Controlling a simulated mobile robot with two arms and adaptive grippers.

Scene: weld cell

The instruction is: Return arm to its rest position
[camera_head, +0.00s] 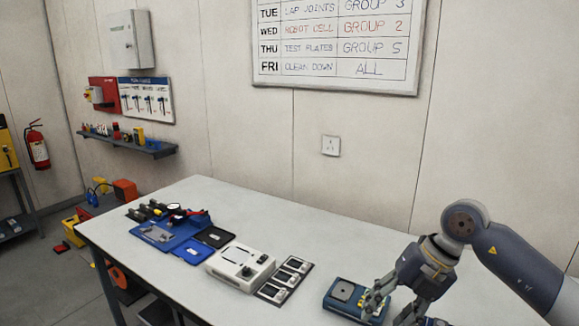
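My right arm comes in from the right edge and bends down to my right gripper (390,308), low in the picture at the table's near right part. Its fingers are beside and partly in front of a blue box with a grey square top plate (343,291). I cannot tell whether they touch it, nor whether they are open or shut. The lower part of the gripper runs close to the bottom edge of the picture. My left arm and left gripper are out of view.
The white table (300,220) holds a white device with a knob (240,267), a dark panel with small displays (285,279), a blue tray (165,236) and dark tools at its left end. The table's back strip is bare. A wall shelf (130,143) hangs at left.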

